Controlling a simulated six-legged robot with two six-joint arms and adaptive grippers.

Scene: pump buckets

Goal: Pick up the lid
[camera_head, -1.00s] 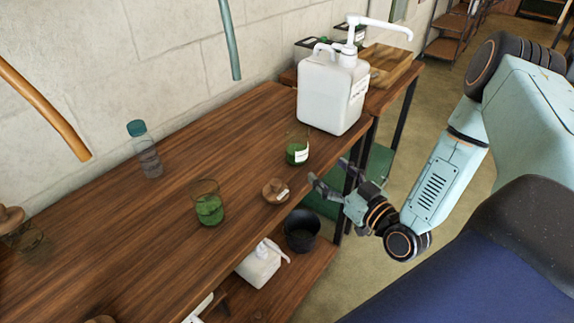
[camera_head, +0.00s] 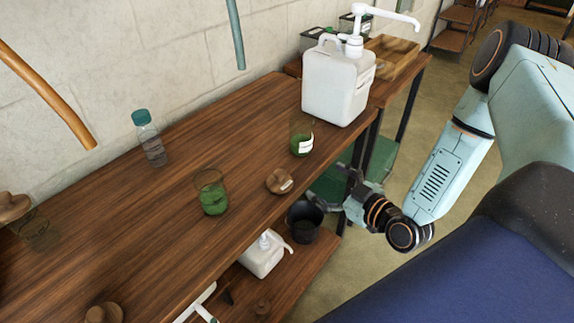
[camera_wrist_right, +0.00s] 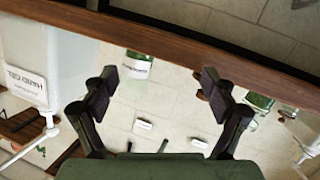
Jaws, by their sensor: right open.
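A brown piece, maybe the lid, shows partly behind the right-hand finger there. My left gripper is not in view.
One green-filled jar (camera_head: 302,139) stands behind the lid, another jar (camera_head: 211,192) left of it. A white pump container (camera_head: 337,85) stands at the table's far end. A clear bottle (camera_head: 149,138) stands near the wall. A dark bucket (camera_head: 304,222) sits below the front edge.

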